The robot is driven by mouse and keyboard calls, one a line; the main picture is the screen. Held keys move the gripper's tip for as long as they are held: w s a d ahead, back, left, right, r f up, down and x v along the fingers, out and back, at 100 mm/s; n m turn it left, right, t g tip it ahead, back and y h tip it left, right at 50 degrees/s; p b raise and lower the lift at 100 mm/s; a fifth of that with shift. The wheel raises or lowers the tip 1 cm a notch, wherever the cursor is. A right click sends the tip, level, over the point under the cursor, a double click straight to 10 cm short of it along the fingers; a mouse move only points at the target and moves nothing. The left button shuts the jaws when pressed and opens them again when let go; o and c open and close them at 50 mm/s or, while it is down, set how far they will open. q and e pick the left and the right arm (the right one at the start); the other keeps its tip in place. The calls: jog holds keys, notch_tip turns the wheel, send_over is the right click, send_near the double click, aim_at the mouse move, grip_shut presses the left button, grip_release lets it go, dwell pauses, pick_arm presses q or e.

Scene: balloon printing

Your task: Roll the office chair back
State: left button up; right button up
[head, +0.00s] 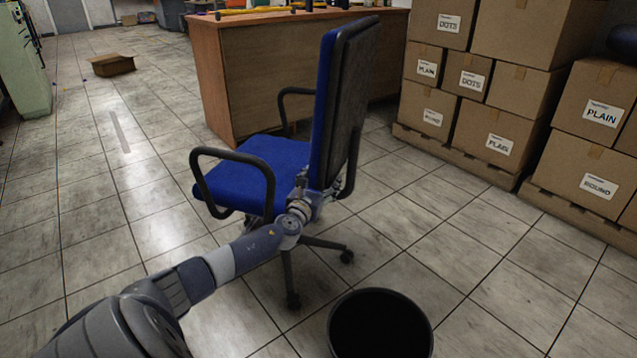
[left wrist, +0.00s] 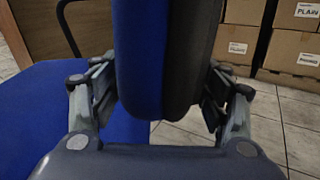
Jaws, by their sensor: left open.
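The office chair (head: 245,170) has a blue seat, black armrests and a tall backrest, blue in front and black behind. It stands on the tiled floor with its back to the right. My left gripper (head: 317,190) is at the lower part of the backrest, partly hidden by my own arm. In the left wrist view, my left gripper (left wrist: 160,95) is open with one finger on each side of the backrest (left wrist: 168,55). The left finger is by the blue front, the right by the black rear. I cannot tell whether they touch it. My right gripper is not in view.
A wooden desk (head: 240,75) stands behind the chair. Stacked cardboard boxes (head: 485,140) on pallets line the right. A black bin (head: 380,325) stands on the floor in front, near the chair base. Open floor lies to the left, with a small carton (head: 108,66) further back.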

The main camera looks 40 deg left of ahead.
pick_arm(q)
jog(key=v, duration=1.2)
jog(key=shift+d, duration=0.15)
jog(key=shift+w, duration=0.2)
